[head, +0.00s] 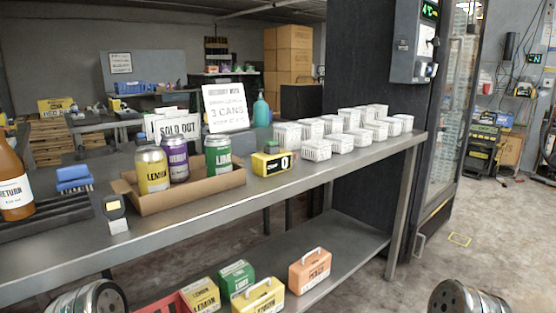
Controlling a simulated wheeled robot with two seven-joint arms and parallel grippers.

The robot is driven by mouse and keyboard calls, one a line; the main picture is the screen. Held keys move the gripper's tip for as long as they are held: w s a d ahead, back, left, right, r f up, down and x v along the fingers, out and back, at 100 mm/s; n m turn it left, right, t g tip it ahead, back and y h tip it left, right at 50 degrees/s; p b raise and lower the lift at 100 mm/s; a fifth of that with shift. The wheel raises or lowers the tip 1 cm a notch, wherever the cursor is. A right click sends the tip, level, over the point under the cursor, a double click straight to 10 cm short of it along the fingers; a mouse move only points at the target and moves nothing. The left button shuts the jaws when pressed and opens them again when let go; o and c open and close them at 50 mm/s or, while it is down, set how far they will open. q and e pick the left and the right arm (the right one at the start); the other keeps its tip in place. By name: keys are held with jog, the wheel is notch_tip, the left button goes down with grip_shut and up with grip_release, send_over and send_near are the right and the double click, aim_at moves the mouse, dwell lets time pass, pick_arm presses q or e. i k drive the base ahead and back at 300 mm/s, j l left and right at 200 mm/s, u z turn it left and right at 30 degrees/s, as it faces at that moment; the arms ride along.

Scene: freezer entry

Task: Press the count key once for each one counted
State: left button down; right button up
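A yellow counter box (263,164) with a dark display reading 0 sits on the steel bench, right of the cardboard tray. Its front carries small lettering, too small to read surely; I cannot make out a separate key. The open cardboard tray (190,199) holds three cans: a yellow lemon can (152,172), a purple can (175,160) and a green lime can (218,157), all upright. A white sign (226,108) behind them reads "3 CANS" among blurred lines. Only rounded metal parts of my arms show at the bottom corners; neither gripper's fingers are in view.
A "SOLD OUT" sign (178,127), teal bottle (261,110), orange bottle (14,180), blue block (73,178) and small dark-topped device (115,212) stand around the tray. Cartons, including an orange one (309,270), sit on the lower shelf.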

aim_at(270, 144)
jog(key=i+l+z, duration=0.3)
jog(key=z, duration=0.15)
jog(key=i+l+z, duration=0.25)
jog(key=z, duration=0.15)
